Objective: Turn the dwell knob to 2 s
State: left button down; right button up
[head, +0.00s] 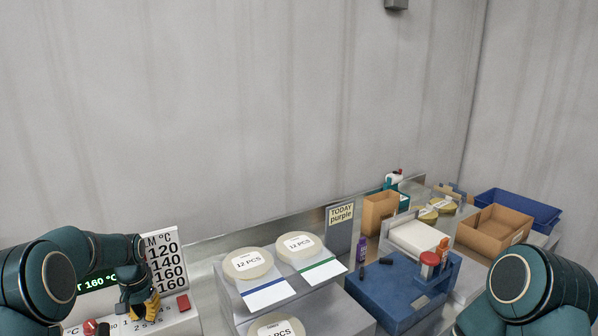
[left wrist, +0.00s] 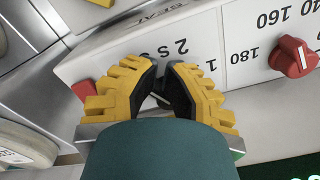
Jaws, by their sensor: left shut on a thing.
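My left gripper (head: 146,306), with yellow fingers and black pads, is on the front of the white machine (head: 190,321) at the lower left. In the left wrist view the gripper (left wrist: 165,75) has its fingertips brought together on the dwell knob (left wrist: 161,100). The knob is mostly hidden between the pads; only a light sliver shows, so I cannot tell its exact setting. My right gripper is out of view; only my right arm shows.
A red temperature knob (left wrist: 293,57) sits beside the gripper, and a red button (left wrist: 88,91) is at its other side. A green display (head: 97,283) reads 160 °C. Round labelled packs (head: 247,264) and a blue case (head: 400,290) stand to the right.

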pick_arm(q)
jog(key=shift+a+r, duration=0.1)
jog(key=shift+a, duration=0.25)
jog(key=shift+s+a+r+p, duration=0.15)
jog(key=shift+a, duration=0.35)
jog(key=shift+s+a+r+p, duration=0.1)
jog(key=shift+a+p, duration=0.05)
jog(key=shift+a, duration=0.3)
jog(key=shift+s+d, duration=0.1)
jog(key=shift+d, duration=0.05)
jog(key=shift+r, duration=0.2)
notch_tip(320, 180, up, 2)
jog(key=shift+r+p, duration=0.1)
jog(key=shift+p, duration=0.8)
jog(key=shift+r+p, duration=0.45)
jog(key=shift+r, duration=0.4)
jog(key=shift+s+r, duration=0.1)
jog(key=shift+r, duration=0.45)
